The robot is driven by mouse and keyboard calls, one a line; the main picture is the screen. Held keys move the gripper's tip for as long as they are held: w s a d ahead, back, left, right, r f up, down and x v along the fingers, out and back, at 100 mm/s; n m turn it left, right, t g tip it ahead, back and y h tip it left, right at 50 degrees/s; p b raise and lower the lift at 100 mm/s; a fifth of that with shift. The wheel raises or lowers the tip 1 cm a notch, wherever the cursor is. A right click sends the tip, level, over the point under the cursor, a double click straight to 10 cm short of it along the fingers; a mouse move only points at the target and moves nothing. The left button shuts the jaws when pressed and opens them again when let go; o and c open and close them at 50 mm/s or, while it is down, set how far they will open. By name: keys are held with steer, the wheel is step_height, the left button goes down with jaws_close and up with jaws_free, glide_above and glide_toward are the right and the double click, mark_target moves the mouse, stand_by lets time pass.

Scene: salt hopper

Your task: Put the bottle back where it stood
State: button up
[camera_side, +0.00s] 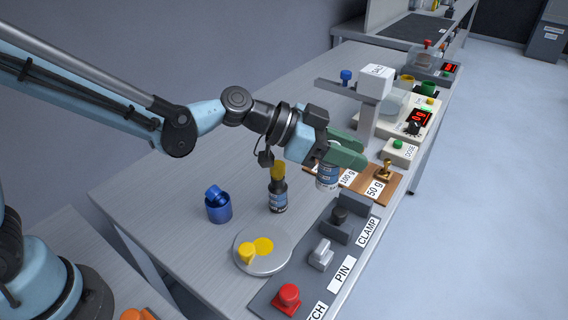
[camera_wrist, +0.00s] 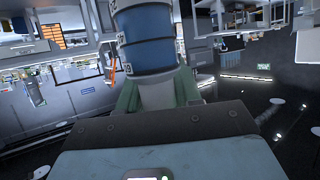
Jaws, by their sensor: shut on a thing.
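My gripper (camera_side: 362,155), with green fingers, is shut on a bottle (camera_side: 327,177) with a blue label. It holds the bottle over the bench near the wooden board; the fingers hide the bottle's upper part. In the wrist view the blue-labelled bottle (camera_wrist: 148,40) is large between the green fingers (camera_wrist: 158,92). I cannot tell the gap under it. A dark bottle (camera_side: 278,195) with a yellow cap stands upright on the bench, left of the held bottle.
The salt hopper (camera_side: 376,82) stands behind the gripper, beside a red display and DOSE button (camera_side: 398,146). A control panel (camera_side: 310,272) lies in front. A blue cup (camera_side: 218,212) and a round plate (camera_side: 280,258) with yellow pieces stand left.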

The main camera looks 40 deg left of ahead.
steer(key=shift+s+a+m, duration=0.3)
steer(key=shift+s+a, duration=0.1)
steer(key=shift+s, duration=0.05)
steer(key=shift+a+h, duration=0.3)
steer(key=shift+w+a+f, duration=1.15)
steer(key=shift+w+f, duration=0.25)
steer(key=shift+f, duration=0.4)
steer(key=shift+w+a+f, duration=1.2)
steer(key=shift+w+f, duration=0.2)
steer(key=shift+f, duration=0.35)
steer(key=shift+w+a+f, duration=1.15)
steer(key=shift+w+f, duration=0.25)
steer(key=shift+f, duration=0.4)
steer(key=shift+f, duration=0.1)
steer(key=o, duration=1.1)
steer(key=shift+c, duration=0.2)
